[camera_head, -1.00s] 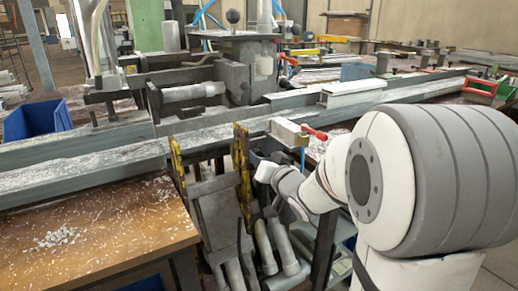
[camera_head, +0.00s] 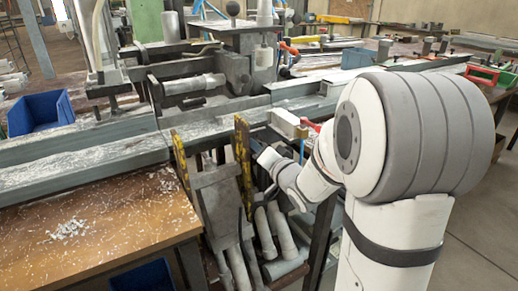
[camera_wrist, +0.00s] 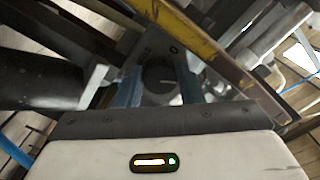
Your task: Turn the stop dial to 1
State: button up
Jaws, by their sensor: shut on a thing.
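In the wrist view the stop dial (camera_wrist: 158,76) is a dark round knob on a dark plate, with a small pale mark on the plate beyond it. My gripper (camera_wrist: 159,88) has its two bluish fingers on either side of the dial, shut on it. The number the dial is set to cannot be read. In the head view my gripper (camera_head: 262,152) is at the front of the bench, beside a worn yellow-edged bracket (camera_head: 244,165). The dial cannot be made out there.
A long steel profile rail (camera_head: 85,160) crosses the bench behind my gripper. A white block with a red handle (camera_head: 287,122) sits just above my wrist. Grey tubes (camera_head: 283,232) stand below. A blue bin (camera_head: 40,112) is at the left. Open floor (camera_head: 480,215) lies at the right.

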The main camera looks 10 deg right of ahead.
jog(key=o, duration=0.7)
jog(key=shift+a, duration=0.1)
jog(key=shift+s, duration=0.1)
jog(key=p+v, duration=0.1)
jog(key=v, duration=0.6)
jog(key=shift+s, duration=0.3)
jog(key=shift+r, duration=0.1)
